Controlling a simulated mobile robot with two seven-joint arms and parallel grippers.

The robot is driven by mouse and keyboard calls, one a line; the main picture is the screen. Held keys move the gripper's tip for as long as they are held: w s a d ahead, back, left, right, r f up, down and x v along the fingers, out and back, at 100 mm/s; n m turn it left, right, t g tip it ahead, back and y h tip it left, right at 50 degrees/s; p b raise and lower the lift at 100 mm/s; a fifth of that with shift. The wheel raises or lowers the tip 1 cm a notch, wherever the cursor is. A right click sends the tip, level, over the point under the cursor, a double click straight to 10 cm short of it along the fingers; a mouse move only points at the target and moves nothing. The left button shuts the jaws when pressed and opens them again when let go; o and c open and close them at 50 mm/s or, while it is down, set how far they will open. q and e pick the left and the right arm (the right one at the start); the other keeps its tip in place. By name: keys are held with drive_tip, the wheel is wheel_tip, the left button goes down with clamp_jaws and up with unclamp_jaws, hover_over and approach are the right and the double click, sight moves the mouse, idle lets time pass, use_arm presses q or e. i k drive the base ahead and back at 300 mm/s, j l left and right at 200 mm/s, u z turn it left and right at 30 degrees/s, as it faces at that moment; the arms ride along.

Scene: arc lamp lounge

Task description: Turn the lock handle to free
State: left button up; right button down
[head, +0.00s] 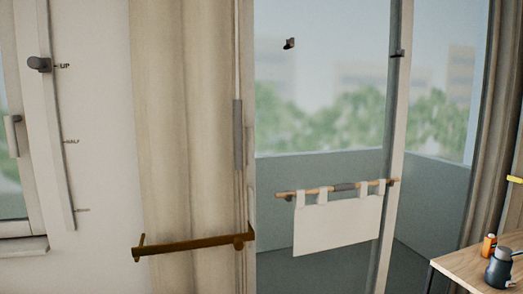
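Neither of my grippers is in the head view. No part here is labelled as the lock handle, so I cannot tell for certain which it is. A dark knob (39,64) sits at the "UP" mark near the top of a pale vertical strip on the left wall. A grey handle (13,136) is upright on the window frame at the far left. A small dark fitting (397,53) is on the pale upright of the glazed opening. Another small dark piece (289,44) shows in front of the glass.
A brown bar (190,246) sticks out low in front of the beige curtain (185,110). A white cloth (337,225) hangs by loops from a wooden rod. A wooden table (465,262) at lower right bears an orange bottle (489,246) and a dark pot (498,269).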

sight(248, 131)
drive_tip(key=i+l+u, duration=0.1)
drive_tip(key=l, duration=0.25)
drive_tip(key=i+l, duration=0.3)
drive_tip(key=i+l+u, duration=0.15)
drive_tip(key=l, duration=0.25)
drive_tip(key=i+l+u, duration=0.1)
drive_tip(key=l, duration=0.25)
drive_tip(key=i+l+u, duration=0.1)
drive_tip(key=i+l, duration=0.15)
drive_tip(key=l, duration=0.15)
drive_tip(key=i+l, duration=0.15)
drive_tip(key=l, duration=0.25)
drive_tip(key=i+l+u, duration=0.15)
drive_tip(key=l, duration=0.25)
drive_tip(key=i+l+u, duration=0.1)
drive_tip(key=l, duration=0.3)
